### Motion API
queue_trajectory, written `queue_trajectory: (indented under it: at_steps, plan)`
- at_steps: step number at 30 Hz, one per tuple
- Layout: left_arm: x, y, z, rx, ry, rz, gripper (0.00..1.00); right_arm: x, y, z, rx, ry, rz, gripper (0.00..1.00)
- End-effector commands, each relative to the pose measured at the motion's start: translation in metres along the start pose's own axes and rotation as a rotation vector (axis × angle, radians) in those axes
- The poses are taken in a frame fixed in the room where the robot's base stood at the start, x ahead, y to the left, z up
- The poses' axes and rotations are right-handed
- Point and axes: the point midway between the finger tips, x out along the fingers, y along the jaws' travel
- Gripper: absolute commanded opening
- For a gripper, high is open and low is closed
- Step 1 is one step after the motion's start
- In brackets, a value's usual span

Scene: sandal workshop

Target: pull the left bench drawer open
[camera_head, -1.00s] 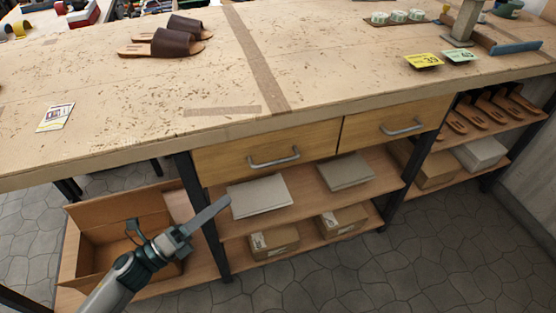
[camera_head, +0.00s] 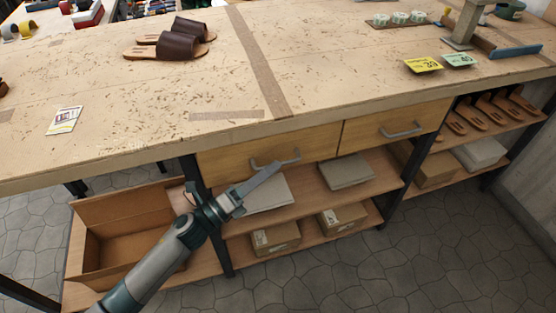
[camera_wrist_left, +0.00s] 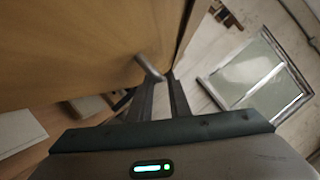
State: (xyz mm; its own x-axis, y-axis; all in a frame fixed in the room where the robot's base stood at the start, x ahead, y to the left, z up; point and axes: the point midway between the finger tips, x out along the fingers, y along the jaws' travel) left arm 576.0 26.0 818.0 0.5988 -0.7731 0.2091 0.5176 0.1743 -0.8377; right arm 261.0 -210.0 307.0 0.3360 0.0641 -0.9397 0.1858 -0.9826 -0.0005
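The left bench drawer (camera_head: 225,164) has a light wood front under the worktop and is closed, level with the drawer beside it. Its grey bar handle (camera_head: 291,158) is partly covered by my left gripper (camera_head: 272,170), whose fingers reach up to it from the lower left. In the left wrist view the drawer front (camera_wrist_left: 75,45) fills the upper left. The handle (camera_wrist_left: 148,66) shows just beyond the tips of my left gripper (camera_wrist_left: 162,84). The two fingers are apart with a gap between them. Whether the handle lies between the tips is hard to tell. My right gripper is out of view.
A second drawer (camera_head: 370,132) with its own handle is to the right. Below, a shelf holds grey flat boxes (camera_head: 346,172), and a lower shelf holds cartons (camera_head: 275,238). An open cardboard box (camera_head: 85,240) stands at left. The floor in front (camera_head: 420,265) is clear.

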Motion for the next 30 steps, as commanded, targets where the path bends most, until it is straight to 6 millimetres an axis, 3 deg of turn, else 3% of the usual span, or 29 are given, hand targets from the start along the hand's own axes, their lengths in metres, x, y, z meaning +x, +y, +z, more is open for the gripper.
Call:
queue_trajectory:
  at_steps: [7, 19, 20, 22, 30]
  plan:
    - [0.027, 0.000, 0.000, 0.000, 0.000, 0.000, 0.17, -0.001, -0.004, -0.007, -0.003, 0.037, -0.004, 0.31]
    - [0.032, 0.000, 0.000, 0.000, 0.000, 0.000, 0.17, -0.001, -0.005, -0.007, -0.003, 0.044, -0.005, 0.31]
    - [0.032, 0.000, 0.000, 0.000, 0.000, 0.000, 0.15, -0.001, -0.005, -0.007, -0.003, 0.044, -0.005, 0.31]
    - [0.032, 0.000, 0.000, 0.000, 0.000, 0.000, 0.00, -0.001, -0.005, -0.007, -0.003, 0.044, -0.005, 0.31]
    - [0.032, 0.000, 0.000, 0.000, 0.000, 0.000, 0.00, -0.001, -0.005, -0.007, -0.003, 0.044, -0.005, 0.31]
